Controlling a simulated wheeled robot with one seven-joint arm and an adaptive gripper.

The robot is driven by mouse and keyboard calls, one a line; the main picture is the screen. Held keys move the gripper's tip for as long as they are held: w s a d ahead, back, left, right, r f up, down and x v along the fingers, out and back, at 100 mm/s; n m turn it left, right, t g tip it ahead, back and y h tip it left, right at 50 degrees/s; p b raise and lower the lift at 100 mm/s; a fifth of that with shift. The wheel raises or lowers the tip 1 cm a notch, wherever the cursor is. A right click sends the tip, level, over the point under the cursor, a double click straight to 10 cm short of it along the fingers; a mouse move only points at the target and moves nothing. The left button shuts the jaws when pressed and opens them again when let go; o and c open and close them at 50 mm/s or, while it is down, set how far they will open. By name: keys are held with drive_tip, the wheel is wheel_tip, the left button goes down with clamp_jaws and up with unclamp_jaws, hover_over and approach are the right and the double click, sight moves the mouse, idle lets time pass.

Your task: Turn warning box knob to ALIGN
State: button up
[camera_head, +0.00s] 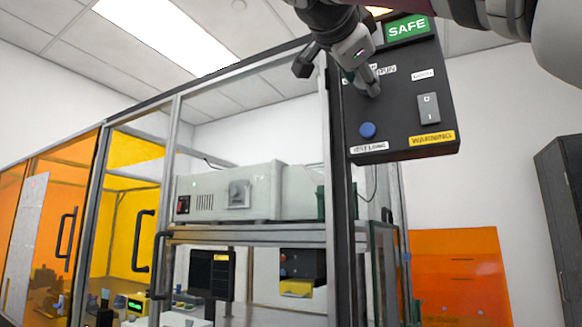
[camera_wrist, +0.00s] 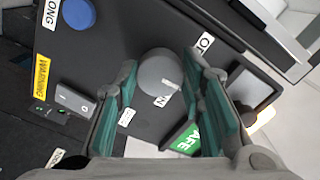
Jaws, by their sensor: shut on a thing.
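The warning box (camera_head: 400,150) is a dark panel mounted high on the enclosure's corner post. It also fills much of the wrist view (camera_wrist: 125,50). Its round grey knob (camera_wrist: 155,72) has a white pointer mark, at the knob's right side in the wrist view. My gripper (camera_head: 368,84) reaches the panel from above, its green-padded fingers (camera_wrist: 162,70) shut on the knob from both sides. In the head view the gripper hides the knob. A label beside it seems to read RUN (camera_head: 387,70); I cannot make out an ALIGN label.
On the box are a blue button (camera_head: 367,130), a grey rocker switch (camera_head: 428,108), a yellow WARNING label (camera_head: 432,138) and a lit green SAFE sign (camera_head: 407,27). The framed enclosure with orange panels (camera_head: 125,170) stands left. A dark cabinet (camera_head: 562,200) stands at right.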

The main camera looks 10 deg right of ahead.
drive_tip(key=o, duration=1.1)
drive_tip(key=shift+o, duration=0.2)
drive_tip(key=v, duration=1.2)
